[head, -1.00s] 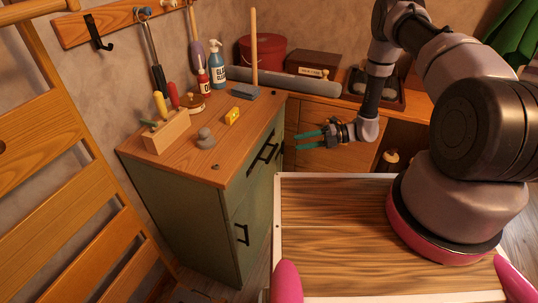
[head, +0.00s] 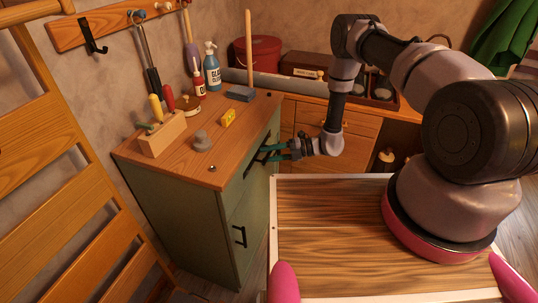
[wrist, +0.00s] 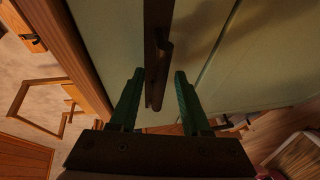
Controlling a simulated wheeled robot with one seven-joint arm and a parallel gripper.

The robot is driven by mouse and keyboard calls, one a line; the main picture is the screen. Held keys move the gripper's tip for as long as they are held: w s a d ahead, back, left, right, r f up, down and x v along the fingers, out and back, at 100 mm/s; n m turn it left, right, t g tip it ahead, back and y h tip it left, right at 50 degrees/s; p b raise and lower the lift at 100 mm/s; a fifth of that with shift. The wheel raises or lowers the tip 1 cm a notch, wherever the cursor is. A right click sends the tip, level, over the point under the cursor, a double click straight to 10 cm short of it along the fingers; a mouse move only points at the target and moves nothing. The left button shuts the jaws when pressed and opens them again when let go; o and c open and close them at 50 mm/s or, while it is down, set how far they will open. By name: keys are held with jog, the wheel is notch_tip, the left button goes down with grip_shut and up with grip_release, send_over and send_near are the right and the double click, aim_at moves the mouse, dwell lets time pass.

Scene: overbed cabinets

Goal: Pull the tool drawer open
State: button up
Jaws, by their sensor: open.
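The green cabinet (head: 185,205) has a wooden top, and its upper drawer front (head: 236,187) looks closed. The black bar handle of this drawer (head: 255,165) is partly hidden by my gripper (head: 264,154) in the head view. In the wrist view the dark handle (wrist: 162,60) runs between the two green fingers of my gripper (wrist: 160,73). The fingers are open, one on each side of the handle, with a visible gap to each. The pale green drawer front (wrist: 108,35) lies behind it.
A lower black handle (head: 240,237) is on the cabinet front. On its top stand a tool block (head: 163,134), a grey knob-like object (head: 202,141), a yellow block (head: 228,117) and bottles (head: 212,68). A wooden desk (head: 345,105) stands behind. A wooden ladder-like frame (head: 50,110) is at left.

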grip_shut()
dwell(1.5)
